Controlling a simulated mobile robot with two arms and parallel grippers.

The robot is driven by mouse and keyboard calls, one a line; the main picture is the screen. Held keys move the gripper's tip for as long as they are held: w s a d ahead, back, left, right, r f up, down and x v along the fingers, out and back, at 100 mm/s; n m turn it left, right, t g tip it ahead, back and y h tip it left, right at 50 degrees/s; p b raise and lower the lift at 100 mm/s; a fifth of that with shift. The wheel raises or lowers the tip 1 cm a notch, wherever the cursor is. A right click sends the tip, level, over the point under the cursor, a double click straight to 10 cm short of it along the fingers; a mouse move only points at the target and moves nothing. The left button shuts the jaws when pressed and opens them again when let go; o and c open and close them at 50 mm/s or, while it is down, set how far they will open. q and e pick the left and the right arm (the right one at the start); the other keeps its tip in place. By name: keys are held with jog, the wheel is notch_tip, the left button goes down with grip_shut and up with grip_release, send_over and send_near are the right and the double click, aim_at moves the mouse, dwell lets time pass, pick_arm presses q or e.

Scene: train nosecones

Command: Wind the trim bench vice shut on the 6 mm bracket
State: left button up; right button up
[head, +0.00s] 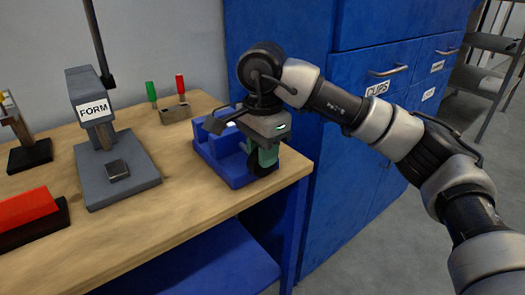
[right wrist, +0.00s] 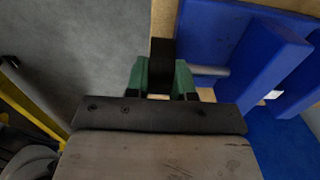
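The blue bench vice (head: 236,174) sits at the right front corner of the wooden bench. In the right wrist view its blue jaws (right wrist: 285,65) are at the right, with a grey screw (right wrist: 210,71) running left to a black handwheel (right wrist: 162,62), seen edge-on. My right gripper (head: 263,160) is at the wheel. Its green fingers (right wrist: 162,80) lie on both sides of the wheel and look closed on it. A small pale patch (right wrist: 272,95) shows by the jaws; I cannot tell whether it is the bracket. My left gripper is not in view.
A grey press marked FORM (head: 95,115) stands left of the vice. A small block (head: 175,114) with green and red handles is behind. A red block (head: 25,208) lies at the left. Blue cabinets (head: 345,190) stand right of the bench.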

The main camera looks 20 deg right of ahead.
grip_shut()
